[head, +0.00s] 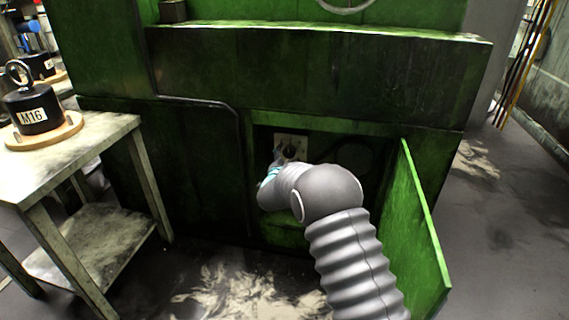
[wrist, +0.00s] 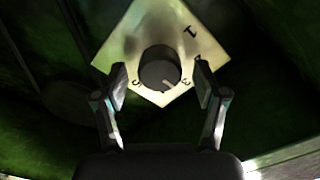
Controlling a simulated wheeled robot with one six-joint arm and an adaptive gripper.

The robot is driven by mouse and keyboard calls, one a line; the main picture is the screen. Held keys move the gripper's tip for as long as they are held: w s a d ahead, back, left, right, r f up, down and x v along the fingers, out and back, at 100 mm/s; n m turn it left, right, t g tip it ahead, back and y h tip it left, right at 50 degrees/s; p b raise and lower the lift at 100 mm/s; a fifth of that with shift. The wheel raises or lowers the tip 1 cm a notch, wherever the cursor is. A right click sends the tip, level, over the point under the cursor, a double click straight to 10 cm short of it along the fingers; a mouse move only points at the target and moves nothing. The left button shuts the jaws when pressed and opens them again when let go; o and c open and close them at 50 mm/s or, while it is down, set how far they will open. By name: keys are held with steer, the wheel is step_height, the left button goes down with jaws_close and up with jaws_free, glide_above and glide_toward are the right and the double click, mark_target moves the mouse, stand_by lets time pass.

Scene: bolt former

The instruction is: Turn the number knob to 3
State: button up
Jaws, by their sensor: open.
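The dark round number knob (wrist: 159,66) sits on a pale, diamond-shaped plate (wrist: 128,43) in the wrist view. A pale mark on its lower edge points down and slightly right. Marks read like 1 at the upper right and 3 at the lower right; others are partly hidden or unclear. My gripper (wrist: 160,79) is open, one finger on each side of the knob, with visible gaps between. In the head view the plate (head: 283,139) shows inside an open recess, with my gripper (head: 277,158) in front, partly hidden by my arm.
The green machine (head: 320,75) has a lower recess with its green door (head: 413,225) swung open at right. A metal table (head: 95,150) at left holds a black weight marked M16 (head: 32,110) on a wooden disc. Open floor lies in front.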

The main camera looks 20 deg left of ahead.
steer(key=s, duration=1.1)
steer(key=shift+s+d, duration=0.3)
